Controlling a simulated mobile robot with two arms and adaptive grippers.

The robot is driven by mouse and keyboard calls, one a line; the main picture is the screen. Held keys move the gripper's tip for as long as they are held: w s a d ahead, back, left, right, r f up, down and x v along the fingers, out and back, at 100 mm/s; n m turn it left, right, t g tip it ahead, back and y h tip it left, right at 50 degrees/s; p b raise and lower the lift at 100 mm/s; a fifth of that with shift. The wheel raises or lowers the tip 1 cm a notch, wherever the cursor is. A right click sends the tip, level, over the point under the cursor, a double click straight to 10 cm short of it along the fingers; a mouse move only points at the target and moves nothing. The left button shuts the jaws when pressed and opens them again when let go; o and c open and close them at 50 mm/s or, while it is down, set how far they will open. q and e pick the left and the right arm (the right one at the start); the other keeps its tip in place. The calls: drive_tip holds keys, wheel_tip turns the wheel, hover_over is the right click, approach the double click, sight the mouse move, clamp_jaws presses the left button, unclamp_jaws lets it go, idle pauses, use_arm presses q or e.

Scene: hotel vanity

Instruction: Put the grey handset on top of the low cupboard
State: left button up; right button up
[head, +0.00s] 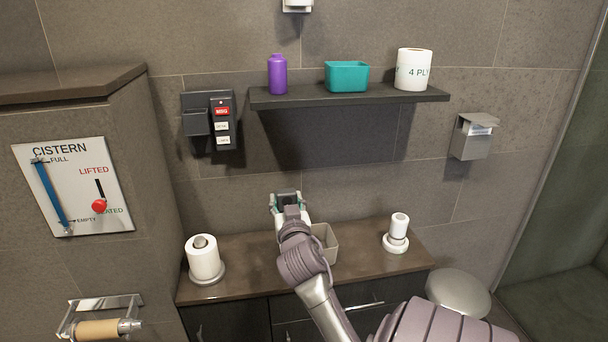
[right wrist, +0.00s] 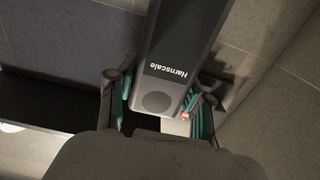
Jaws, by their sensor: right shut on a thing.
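The grey handset (right wrist: 180,55) is dark grey, with lettering and a round speaker patch, and fills the middle of the right wrist view. My right gripper (head: 287,198) is shut on it, with teal finger pads on either side of its lower end. In the head view the gripper is over the back of the low cupboard; the handset is mostly hidden there by my gripper and wrist. The low cupboard (head: 358,259) has a brown top and dark fronts. I cannot tell whether the handset touches the top. My left gripper is not in view.
On the cupboard top stand a paper roll on a holder (head: 204,260), an open grey-beige box (head: 327,243) partly behind my arm, and a white item on a round base (head: 397,232). A wall shelf (head: 350,97) hangs above. A dark wall unit (head: 222,120) is at left.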

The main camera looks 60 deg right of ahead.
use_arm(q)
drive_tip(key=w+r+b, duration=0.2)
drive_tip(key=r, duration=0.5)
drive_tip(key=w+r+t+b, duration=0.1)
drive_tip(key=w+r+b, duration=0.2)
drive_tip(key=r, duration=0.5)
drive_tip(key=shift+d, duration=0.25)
use_arm(e)
drive_tip(key=w+a+f, duration=0.2)
drive_tip(key=w+f, duration=0.8)
drive_tip(key=f, duration=0.2)
drive_tip(key=shift+a, duration=0.3)
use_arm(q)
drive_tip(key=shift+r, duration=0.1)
use_arm(e)
drive_tip(key=shift+w+f, duration=0.1)
drive_tip(key=shift+f, duration=0.05)
drive_tip(key=shift+f+b, duration=0.1)
drive_tip(key=shift+b, duration=0.2)
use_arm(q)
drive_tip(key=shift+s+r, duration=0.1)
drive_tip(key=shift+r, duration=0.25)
use_arm(e)
drive_tip(key=o, duration=1.2)
